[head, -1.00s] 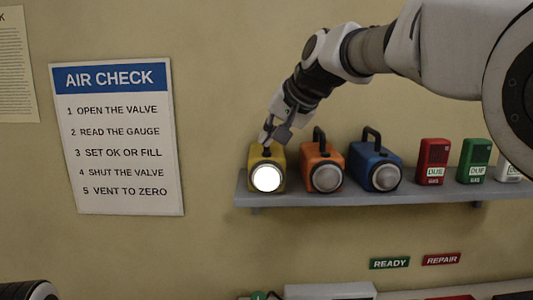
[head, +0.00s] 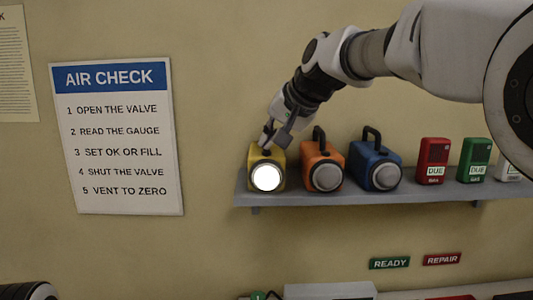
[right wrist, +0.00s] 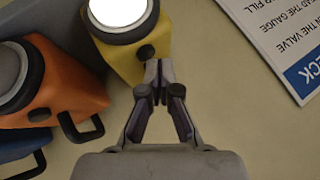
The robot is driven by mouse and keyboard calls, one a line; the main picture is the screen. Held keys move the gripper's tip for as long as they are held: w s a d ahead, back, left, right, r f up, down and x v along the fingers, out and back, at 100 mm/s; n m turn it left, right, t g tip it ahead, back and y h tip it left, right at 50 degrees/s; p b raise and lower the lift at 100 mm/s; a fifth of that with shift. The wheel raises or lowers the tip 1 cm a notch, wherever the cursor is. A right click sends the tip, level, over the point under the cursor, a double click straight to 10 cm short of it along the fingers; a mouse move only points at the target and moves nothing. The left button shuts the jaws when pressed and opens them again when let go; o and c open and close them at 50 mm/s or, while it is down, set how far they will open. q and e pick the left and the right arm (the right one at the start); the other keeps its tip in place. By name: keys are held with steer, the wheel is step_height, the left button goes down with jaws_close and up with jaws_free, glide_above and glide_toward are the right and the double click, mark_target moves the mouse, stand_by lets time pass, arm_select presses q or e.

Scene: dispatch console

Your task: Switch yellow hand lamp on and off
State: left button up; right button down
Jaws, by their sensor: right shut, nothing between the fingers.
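The yellow hand lamp (head: 279,177) stands at the left end of the wall shelf, and its round front glows bright white. It also shows at the top of the right wrist view (right wrist: 128,58), with a dark round knob on its top side. My right gripper (head: 266,142) is shut and empty, its fingertips just above the top of the yellow lamp. In the right wrist view the closed fingertips (right wrist: 158,72) are close beside the knob; I cannot tell whether they touch the lamp. My left gripper is not in view.
An orange lamp (head: 311,168) and a blue lamp (head: 364,164), both unlit with raised handles, stand right of the yellow one on the shelf (head: 300,200). Red (head: 434,155) and green (head: 475,155) boxes stand further right. An air check sign (head: 120,140) hangs at left.

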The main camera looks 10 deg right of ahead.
mark_target(269, 152)
steer(key=shift+f, duration=0.4)
stand_by(0.7)
steer(key=shift+r+p, duration=0.6)
steer(key=shift+r, duration=0.25)
step_height(269, 152, up, 5)
steer(key=p, duration=0.5)
steer(key=shift+r, duration=0.1)
